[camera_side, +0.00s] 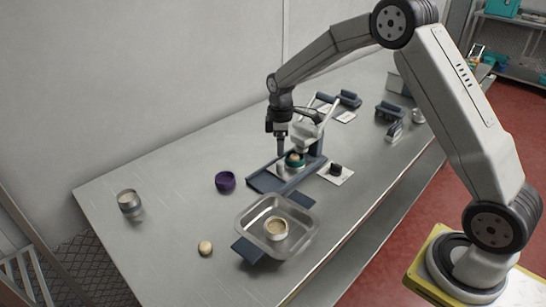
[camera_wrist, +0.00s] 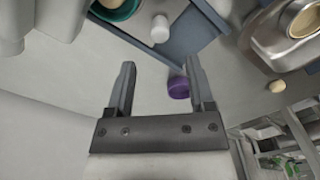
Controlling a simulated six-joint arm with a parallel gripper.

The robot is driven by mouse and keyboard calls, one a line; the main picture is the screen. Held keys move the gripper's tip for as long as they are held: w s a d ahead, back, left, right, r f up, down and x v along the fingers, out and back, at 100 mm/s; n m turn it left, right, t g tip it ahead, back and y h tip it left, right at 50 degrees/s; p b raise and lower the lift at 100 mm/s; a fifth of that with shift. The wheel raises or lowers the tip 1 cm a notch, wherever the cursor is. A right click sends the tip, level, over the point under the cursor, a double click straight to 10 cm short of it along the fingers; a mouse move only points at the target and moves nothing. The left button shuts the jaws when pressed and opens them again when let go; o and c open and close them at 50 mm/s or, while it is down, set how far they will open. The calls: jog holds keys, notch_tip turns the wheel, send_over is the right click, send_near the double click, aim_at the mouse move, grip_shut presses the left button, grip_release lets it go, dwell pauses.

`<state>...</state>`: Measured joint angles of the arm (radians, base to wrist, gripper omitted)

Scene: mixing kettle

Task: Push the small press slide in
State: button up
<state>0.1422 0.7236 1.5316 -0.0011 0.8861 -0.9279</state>
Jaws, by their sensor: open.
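The small press stands mid-table in the side view, with a dark blue base and slide rails (camera_side: 265,181) and a white lever (camera_side: 327,110). A green cup (camera_side: 294,159) with a pale round top sits in it. My gripper (camera_side: 281,150) points down just left of the press and partly hides it. In the wrist view my open gripper (camera_wrist: 160,80) has nothing between its fingers; the blue press part (camera_wrist: 193,38), a white cylinder (camera_wrist: 160,28) and the green cup (camera_wrist: 118,10) lie beyond the fingertips. I cannot tell whether a finger touches the slide.
A metal tray (camera_side: 247,218) with a filled cup (camera_side: 277,228) is in front. A tan ball (camera_side: 205,247) and a metal cup (camera_side: 129,201) stand leftward.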

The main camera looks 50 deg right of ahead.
aim_at(279, 163)
jog(key=a+n+h, duration=0.1)
jog(key=n, duration=0.1)
jog(key=a+n+h, duration=0.1)
jog(key=n+h, duration=0.1)
jog(key=a+n+h, duration=0.1)
jog(key=n, duration=0.2)
jog(key=shift+w+f+g+h, duration=0.25)
jog(key=shift+f+g+h, duration=0.05)
jog(key=shift+g, duration=0.1)
jog(key=shift+d+f, duration=0.1)
jog(key=shift+x, duration=3.8)
grip_shut()
